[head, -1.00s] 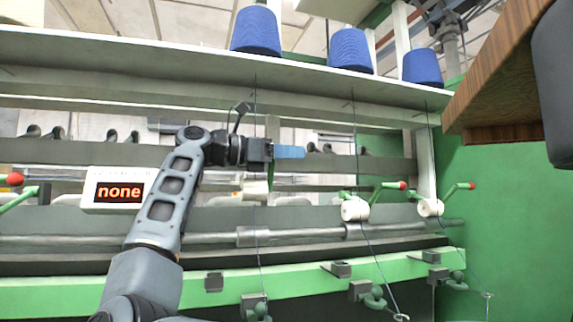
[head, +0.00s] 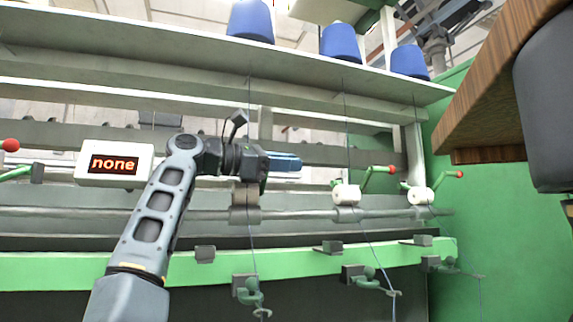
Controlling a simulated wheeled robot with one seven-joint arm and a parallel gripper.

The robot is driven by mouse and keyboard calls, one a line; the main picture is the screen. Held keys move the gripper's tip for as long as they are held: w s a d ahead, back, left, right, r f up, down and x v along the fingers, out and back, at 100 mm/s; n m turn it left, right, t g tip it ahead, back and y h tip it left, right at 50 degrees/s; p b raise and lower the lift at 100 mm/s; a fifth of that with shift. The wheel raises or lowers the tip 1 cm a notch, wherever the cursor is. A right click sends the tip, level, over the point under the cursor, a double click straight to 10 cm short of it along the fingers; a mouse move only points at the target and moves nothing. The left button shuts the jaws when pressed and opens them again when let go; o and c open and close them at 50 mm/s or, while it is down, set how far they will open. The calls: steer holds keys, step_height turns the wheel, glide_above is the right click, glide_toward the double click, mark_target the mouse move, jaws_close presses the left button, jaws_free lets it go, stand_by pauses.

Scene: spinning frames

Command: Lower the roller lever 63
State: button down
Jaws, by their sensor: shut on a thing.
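My gripper (head: 285,162), with blue fingers, reaches to the right in front of the machine, above the middle roller. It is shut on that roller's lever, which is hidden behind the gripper. The middle roller (head: 246,193) is pale, partly covered by my gripper, and sits low, at or close to the long grey shaft (head: 300,215). Two more white rollers, one nearer (head: 346,195) and one farther right (head: 420,196), have green levers with red knobs and sit at about the same height. I cannot read any number 63.
A display box (head: 114,164) reading "none" is left of my arm. Another red-knobbed lever (head: 10,146) is at the left edge. Blue yarn cones (head: 340,42) stand on the upper shelf, with threads hanging down. A green rail (head: 300,261) runs below; a wooden panel (head: 490,90) juts in at right.

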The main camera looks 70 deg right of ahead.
steer(key=shift+s+f, duration=0.1)
steer(key=shift+f, duration=0.45)
steer(key=c, duration=1.1)
jaws_free()
steer(key=shift+r, duration=0.15)
steer(key=shift+r, duration=0.1)
